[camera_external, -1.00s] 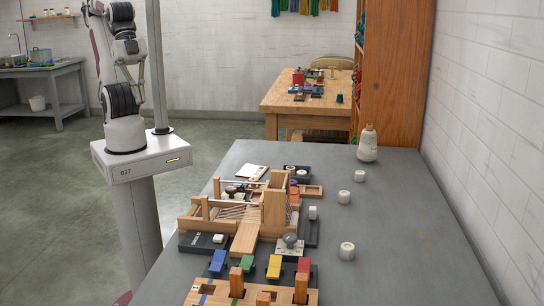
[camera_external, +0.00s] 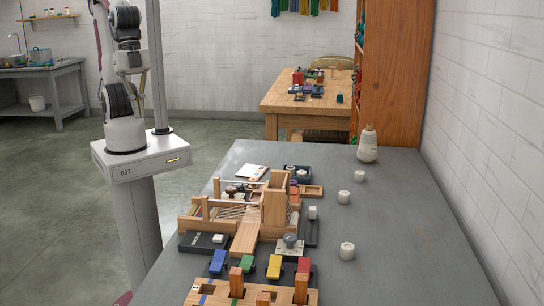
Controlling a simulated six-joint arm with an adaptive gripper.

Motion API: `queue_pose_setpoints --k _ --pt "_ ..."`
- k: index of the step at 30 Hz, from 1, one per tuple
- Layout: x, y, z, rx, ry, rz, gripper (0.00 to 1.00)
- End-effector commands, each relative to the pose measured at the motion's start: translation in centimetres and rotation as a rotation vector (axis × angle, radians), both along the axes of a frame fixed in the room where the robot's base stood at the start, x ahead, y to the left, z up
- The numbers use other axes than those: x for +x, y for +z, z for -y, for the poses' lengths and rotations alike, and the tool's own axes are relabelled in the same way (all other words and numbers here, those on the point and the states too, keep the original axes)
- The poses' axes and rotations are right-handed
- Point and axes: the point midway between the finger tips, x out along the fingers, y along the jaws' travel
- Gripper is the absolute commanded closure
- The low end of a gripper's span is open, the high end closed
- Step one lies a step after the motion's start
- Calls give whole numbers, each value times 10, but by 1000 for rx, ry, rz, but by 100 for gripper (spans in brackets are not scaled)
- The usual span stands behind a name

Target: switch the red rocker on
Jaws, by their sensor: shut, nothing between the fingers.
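The red rocker (camera_external: 304,265) is at the right end of a row of coloured rockers on the near part of the grey table. The blue rocker (camera_external: 218,262), green rocker (camera_external: 246,264) and yellow rocker (camera_external: 274,267) stand to its left. They sit on a dark base behind a wooden slotted block. Which way the red rocker is tipped is too small to tell. My arm is folded up at the left, well away from the rockers.
A wooden frame with strings (camera_external: 236,210) stands behind the rockers. A grey round knob (camera_external: 290,240) on a pale plate is just behind the red rocker. White cups (camera_external: 347,251) and a bottle (camera_external: 367,145) stand to the right, where the grey table (camera_external: 410,230) is mostly clear.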

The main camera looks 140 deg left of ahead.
Motion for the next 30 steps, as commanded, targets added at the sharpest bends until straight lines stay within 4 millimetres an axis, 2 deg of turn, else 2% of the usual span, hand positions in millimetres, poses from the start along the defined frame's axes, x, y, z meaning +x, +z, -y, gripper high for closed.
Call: queue_pose_setpoints --k 14,30 --pt "66 -3 35 -109 22 -24 100" --pt "169 -3 82 -249 36 55 100"
